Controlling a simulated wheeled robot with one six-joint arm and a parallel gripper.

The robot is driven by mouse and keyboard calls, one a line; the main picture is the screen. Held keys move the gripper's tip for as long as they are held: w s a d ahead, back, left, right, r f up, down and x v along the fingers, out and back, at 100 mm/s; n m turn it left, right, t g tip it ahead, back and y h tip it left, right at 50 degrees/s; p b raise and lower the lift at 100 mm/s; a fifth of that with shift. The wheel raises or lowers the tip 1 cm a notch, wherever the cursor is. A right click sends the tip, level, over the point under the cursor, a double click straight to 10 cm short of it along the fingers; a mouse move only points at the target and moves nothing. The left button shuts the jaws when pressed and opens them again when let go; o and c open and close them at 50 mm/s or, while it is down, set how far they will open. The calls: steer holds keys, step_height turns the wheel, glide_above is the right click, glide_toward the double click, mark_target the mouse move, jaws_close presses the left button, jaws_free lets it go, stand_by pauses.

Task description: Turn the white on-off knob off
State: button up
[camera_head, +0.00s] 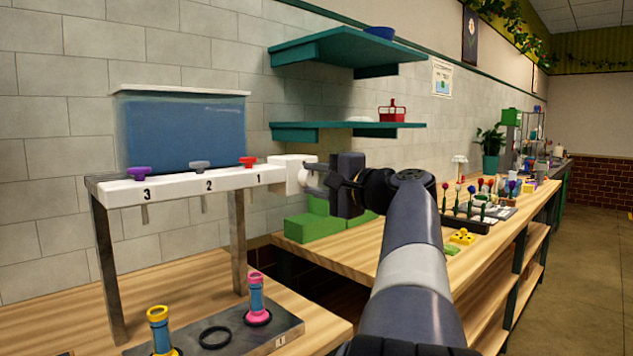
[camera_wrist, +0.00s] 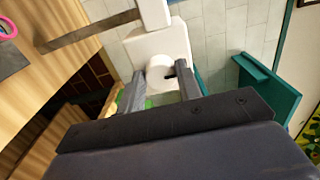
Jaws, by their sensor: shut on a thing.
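The white on-off knob (camera_wrist: 160,76) sits on the face of a white box (camera_wrist: 158,46) at the right end of the dispenser's white bar. In the head view the knob is mostly hidden by my gripper, while the box (camera_head: 289,172) shows clearly. My gripper (camera_head: 313,178) reaches it from the right. In the wrist view the two fingers of my gripper (camera_wrist: 160,86) stand on either side of the knob and are shut on it. A dark mark shows beside the knob; I cannot tell the knob's exact setting.
The bar (camera_head: 180,184) carries purple (camera_head: 138,172), grey (camera_head: 200,165) and red (camera_head: 247,161) valve knobs below a blue water tank (camera_head: 183,130). Teal shelves (camera_head: 345,50) hang above. Green blocks (camera_head: 312,226) lie under my gripper. Vases (camera_head: 257,297) stand on a grey tray below.

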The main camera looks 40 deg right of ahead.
steer(key=o, duration=1)
steer(key=shift+c, duration=0.2)
steer(key=s, duration=1)
steer(key=shift+s+d, duration=0.4)
steer(key=shift+w, duration=0.1)
steer(key=w, duration=1)
steer(key=shift+w+a, duration=0.35)
steer(key=shift+a, duration=0.05)
steer(key=shift+s, duration=0.1)
